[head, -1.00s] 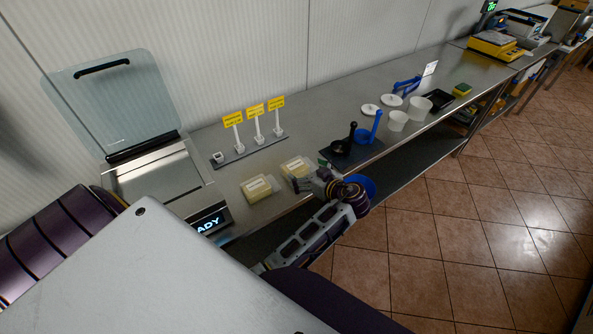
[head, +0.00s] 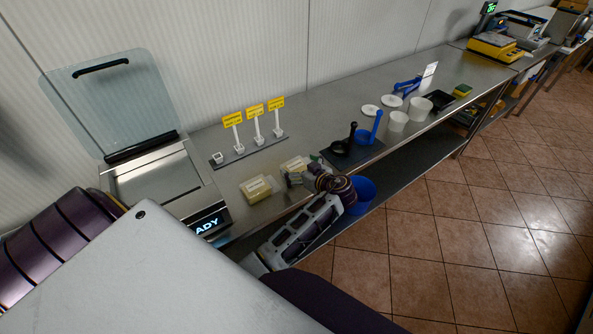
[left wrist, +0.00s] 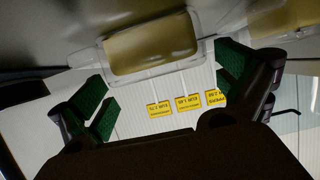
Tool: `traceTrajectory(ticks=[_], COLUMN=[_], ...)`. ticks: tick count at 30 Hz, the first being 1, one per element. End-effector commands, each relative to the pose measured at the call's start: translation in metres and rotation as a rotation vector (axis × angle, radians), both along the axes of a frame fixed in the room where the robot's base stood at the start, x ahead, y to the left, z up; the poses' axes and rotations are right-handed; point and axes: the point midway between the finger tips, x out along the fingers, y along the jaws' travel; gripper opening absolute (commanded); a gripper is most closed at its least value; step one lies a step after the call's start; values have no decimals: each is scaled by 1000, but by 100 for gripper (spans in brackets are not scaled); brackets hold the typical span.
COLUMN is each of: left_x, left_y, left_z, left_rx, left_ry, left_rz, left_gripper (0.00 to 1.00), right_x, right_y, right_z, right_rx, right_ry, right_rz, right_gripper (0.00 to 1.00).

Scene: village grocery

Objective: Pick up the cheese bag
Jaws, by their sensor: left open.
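Two yellowish cheese bags with white labels lie on the steel counter. In the left wrist view, a clear bag with a yellow block (left wrist: 150,47) shows ahead, between the two green-padded fingers of my left gripper (left wrist: 165,90). The fingers are spread apart and hold nothing. I cannot tell whether they touch the bag. My right gripper is not in view.
Yellow price signs (head: 255,111) stand behind the bags. A black mat (head: 350,155) with blue and black scoops is to the right. A blue bucket (head: 362,194) is below the counter edge.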

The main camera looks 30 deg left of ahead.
Motion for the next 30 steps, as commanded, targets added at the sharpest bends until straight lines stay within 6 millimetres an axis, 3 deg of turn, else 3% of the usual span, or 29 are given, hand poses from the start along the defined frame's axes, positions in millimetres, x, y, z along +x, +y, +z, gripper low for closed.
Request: traceTrajectory(ticks=[7, 22, 30], left_x=[8, 9, 9], left_y=[19, 21, 21], left_z=[-9, -9, -9], left_rx=[1, 0, 0], left_ry=[-2, -1, -1], left_rz=[0, 0, 0], left_gripper=[100, 100, 68], right_x=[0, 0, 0], right_y=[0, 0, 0], right_z=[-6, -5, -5], right_rx=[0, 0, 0], right_ry=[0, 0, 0], right_rz=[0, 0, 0], right_gripper=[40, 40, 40])
